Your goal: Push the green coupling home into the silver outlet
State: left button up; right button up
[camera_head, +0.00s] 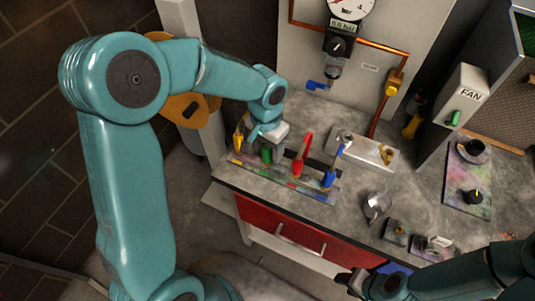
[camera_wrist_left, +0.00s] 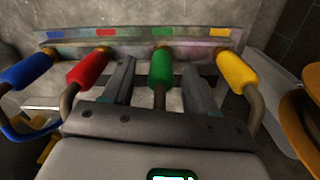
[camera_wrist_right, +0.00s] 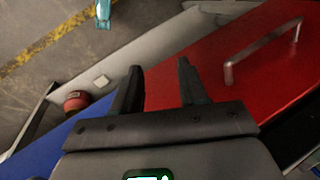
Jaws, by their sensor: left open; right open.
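The green coupling (camera_head: 267,155) stands on the strip (camera_head: 322,191) at the bench's front left, between the yellow and red ones. In the left wrist view the green coupling (camera_wrist_left: 161,66) lies between the spread fingers of my left gripper (camera_wrist_left: 158,72). My left gripper (camera_head: 268,137) is open right over it in the head view, with gaps at both sides. My right gripper (camera_head: 352,281) is open and empty by the bench's front; the right wrist view shows its fingers (camera_wrist_right: 159,70) apart. I cannot tell surely which fitting is the silver outlet; a silvery regulator fitting (camera_head: 333,68) hangs on the wall panel.
Yellow (camera_head: 240,138), red (camera_head: 303,152) and blue (camera_head: 333,168) couplings stand close along the strip. A metal block (camera_head: 350,145) lies behind. A silver cup (camera_head: 376,205) and small pads stand to the right. The FAN box (camera_head: 464,92) is further right.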

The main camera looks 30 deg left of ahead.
pick_arm(q)
grip_shut()
